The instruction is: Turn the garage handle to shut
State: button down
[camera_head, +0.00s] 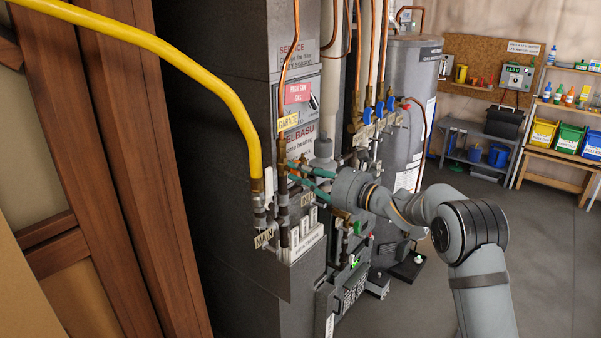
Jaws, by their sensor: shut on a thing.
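The yellow GARAGE tag (288,122) hangs on a copper pipe on the front of the furnace, in the head view. The garage valve (282,158) sits on that pipe below the tag. My gripper (291,171) reaches in from the right, its two teal fingers pointing left at the valve. It is shut on the garage handle, which is small and mostly hidden between the fingertips. I cannot tell the handle's exact angle.
A thick yellow hose (190,60) runs down to the pipes beside the MAIN tag (264,238). More pipes and valves crowd around my gripper. A grey tank (412,100) stands behind. Wooden framing (130,150) is on the left. The floor (550,250) at right is clear.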

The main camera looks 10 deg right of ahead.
jog(key=shift+f+b, duration=0.1)
jog(key=shift+b, duration=0.2)
jog(key=m+b, duration=0.2)
jog(key=b, duration=0.1)
jog(key=shift+w+f+m, duration=0.1)
jog(key=shift+m, duration=0.3)
jog(key=m+b, duration=0.1)
jog(key=m, duration=0.4)
jog(key=m+b, duration=0.1)
jog(key=m, duration=0.4)
jog(key=m+b, duration=0.1)
jog(key=m, duration=0.4)
jog(key=shift+w+d+r, duration=0.2)
jog(key=shift+w+d, duration=0.05)
jog(key=shift+d, duration=0.15)
jog(key=c, duration=1.6)
grip_release()
